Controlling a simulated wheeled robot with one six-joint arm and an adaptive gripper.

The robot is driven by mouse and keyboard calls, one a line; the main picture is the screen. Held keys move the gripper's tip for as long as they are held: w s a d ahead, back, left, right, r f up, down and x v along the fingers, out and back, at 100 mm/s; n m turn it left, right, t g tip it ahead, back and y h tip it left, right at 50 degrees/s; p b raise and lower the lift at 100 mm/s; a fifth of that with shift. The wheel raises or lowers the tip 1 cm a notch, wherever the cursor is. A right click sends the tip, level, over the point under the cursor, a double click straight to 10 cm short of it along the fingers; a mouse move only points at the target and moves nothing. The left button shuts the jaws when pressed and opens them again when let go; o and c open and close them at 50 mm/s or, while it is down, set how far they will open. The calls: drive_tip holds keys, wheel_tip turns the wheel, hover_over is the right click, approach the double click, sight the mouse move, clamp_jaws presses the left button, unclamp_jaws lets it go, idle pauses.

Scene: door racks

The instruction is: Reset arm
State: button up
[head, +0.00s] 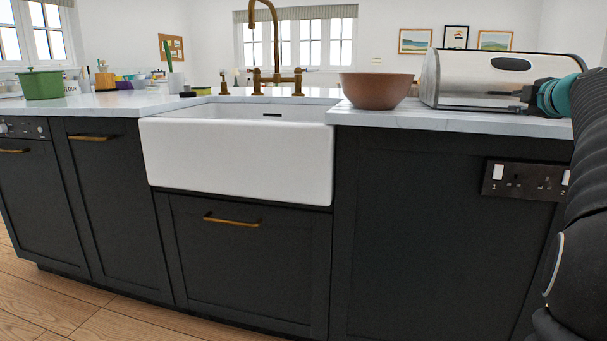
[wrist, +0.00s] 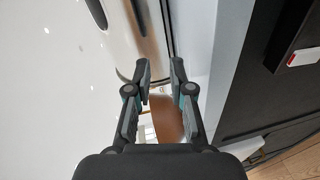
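My arm (head: 585,180) comes up along the right edge of the head view and bends toward the countertop. My gripper (wrist: 160,72) shows in the wrist view with its two dark and teal fingers apart and nothing held between them. In the head view, the teal and black end of the arm is at the right end of the silver bread bin (head: 475,80). The fingertips are hard to make out there. I cannot tell whether the gripper touches the bin.
A brown bowl (head: 376,90) stands on the white countertop (head: 450,121), left of the bin. A white sink (head: 238,158) with a brass tap (head: 275,45) is in the middle. Dark cabinets (head: 430,230) fill the front. A green pot (head: 42,84) stands far left.

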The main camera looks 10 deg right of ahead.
drive_tip(key=s+a+f+m+g+y+p, duration=0.1)
drive_tip(key=s+a+f+m+g, duration=0.15)
drive_tip(key=a, duration=0.65)
drive_tip(key=s+a+f+m+g+y+p, duration=0.1)
drive_tip(key=s+a+f+y, duration=0.2)
drive_tip(key=a, duration=0.7)
drive_tip(key=s+a+f+m+g+p, duration=0.1)
drive_tip(key=s+a+f+m+p, duration=0.15)
drive_tip(key=a+f, duration=0.45)
drive_tip(key=s+a+f+m+g+p, duration=0.1)
drive_tip(key=s+a+f, duration=0.3)
drive_tip(key=s, duration=0.4)
drive_tip(key=s+a+f+m+g+p, duration=0.1)
drive_tip(key=s+a+f+m+g, duration=0.1)
drive_tip(key=s+a+f+m, duration=0.2)
drive_tip(key=s+a+f+m+g, duration=0.2)
drive_tip(key=s+a+f, duration=0.4)
drive_tip(key=s, duration=0.5)
wheel_tip(320, 180, down, 2)
drive_tip(key=shift+s+a+f+g+p, duration=0.15)
drive_tip(key=shift+s+f+g+p, duration=0.05)
drive_tip(key=shift+s+g+p, duration=0.2)
